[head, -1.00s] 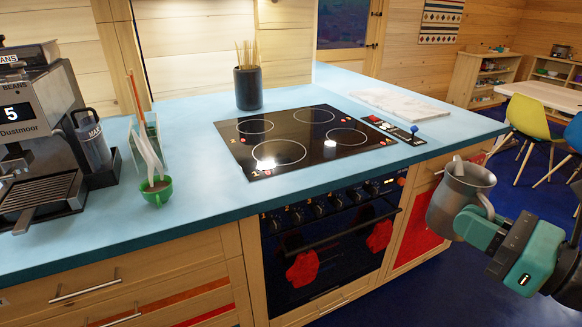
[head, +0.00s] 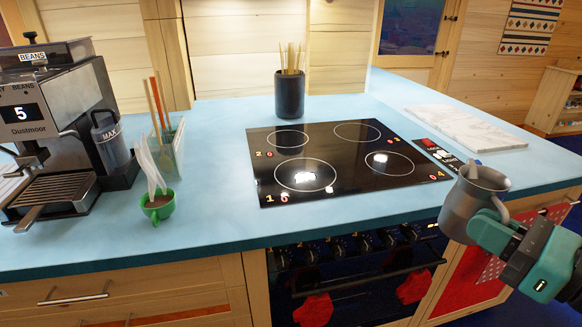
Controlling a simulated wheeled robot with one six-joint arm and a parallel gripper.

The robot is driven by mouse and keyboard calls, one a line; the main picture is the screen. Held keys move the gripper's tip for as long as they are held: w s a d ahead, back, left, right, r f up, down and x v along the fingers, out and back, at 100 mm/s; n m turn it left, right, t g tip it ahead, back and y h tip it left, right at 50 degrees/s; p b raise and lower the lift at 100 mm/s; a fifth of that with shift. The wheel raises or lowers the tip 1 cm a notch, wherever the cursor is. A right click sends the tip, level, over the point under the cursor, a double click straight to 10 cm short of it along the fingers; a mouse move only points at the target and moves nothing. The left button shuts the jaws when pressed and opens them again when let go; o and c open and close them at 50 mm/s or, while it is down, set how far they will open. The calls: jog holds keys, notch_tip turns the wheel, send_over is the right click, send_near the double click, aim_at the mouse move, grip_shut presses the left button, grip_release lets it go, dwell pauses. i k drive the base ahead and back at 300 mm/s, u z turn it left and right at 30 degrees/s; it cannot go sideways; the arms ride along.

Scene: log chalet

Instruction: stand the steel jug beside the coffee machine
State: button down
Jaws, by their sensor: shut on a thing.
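The steel jug (head: 467,207) is grey, with its open mouth up and a slight tilt. My gripper (head: 490,222) is shut on the jug at its right side and holds it in the air in front of the counter's right part. The fingertips are partly hidden by the jug. The coffee machine (head: 62,125) stands at the far left of the blue counter (head: 228,212), with a display reading 5 and a drip tray.
A black hob (head: 335,160), a dark pot of sticks (head: 290,93) and a white board (head: 468,132) are farther right. Bare counter lies between cup and hob.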

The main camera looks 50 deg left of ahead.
aim_at(221, 202)
jog(key=u, duration=0.8)
jog(key=i, duration=1.1)
jog(key=u, duration=0.8)
